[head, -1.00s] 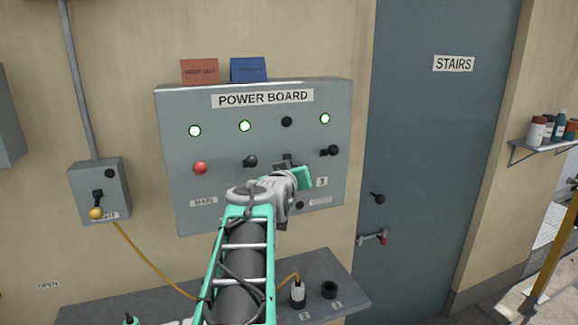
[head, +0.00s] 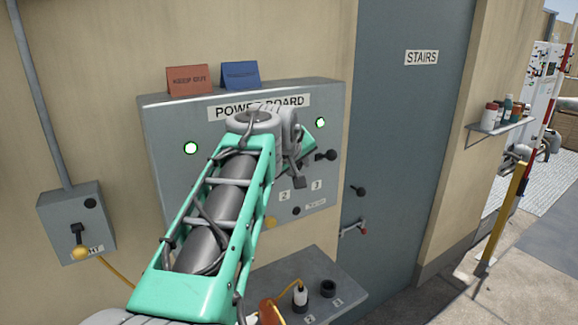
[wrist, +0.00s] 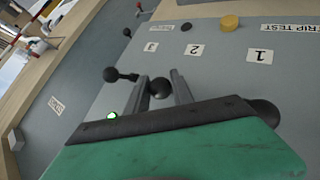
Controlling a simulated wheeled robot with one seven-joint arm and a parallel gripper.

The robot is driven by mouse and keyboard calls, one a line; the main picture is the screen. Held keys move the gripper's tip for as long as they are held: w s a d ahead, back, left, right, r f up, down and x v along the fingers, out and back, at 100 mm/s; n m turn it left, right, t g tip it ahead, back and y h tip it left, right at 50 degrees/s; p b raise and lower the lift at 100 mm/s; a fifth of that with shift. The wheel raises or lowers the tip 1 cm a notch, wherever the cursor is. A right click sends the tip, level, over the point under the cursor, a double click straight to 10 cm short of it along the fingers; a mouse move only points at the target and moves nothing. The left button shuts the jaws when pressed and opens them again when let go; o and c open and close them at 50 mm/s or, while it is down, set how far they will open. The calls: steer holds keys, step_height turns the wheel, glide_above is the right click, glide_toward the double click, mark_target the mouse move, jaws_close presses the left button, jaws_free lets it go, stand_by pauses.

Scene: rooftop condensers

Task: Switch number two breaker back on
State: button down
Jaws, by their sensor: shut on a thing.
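The power board (head: 160,118) is a grey box on the wall. In the wrist view, which sees the board upside down, my gripper (wrist: 159,78) is shut on the black ball-ended handle of number two breaker (wrist: 160,90), in line with the "2" label (wrist: 193,51). The number three handle (wrist: 113,75) sticks out beside one finger, and the number one handle (wrist: 265,112) is partly behind my gripper. In the head view my arm hides the middle of the board, including number two's lamp. The far-left lamp (head: 191,148) and far-right lamp (head: 321,122) glow green.
A yellow button (wrist: 230,22) sits by the "TRIP TEST" label. A small switch box (head: 75,215) is on the left wall. A shelf (head: 310,275) with sockets and a plug is below the board. The stairs door (head: 410,150) is to the right.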

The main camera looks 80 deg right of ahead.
steer(key=shift+r, duration=0.35)
steer(key=c, duration=1.5)
jaws_free()
steer(key=o, duration=0.4)
steer(key=shift+w+f, duration=0.1)
steer(key=shift+f, duration=0.05)
steer(key=b+v, duration=0.2)
steer(key=v, duration=0.5)
steer(key=shift+a+r, duration=0.25)
steer(key=shift+a, duration=0.05)
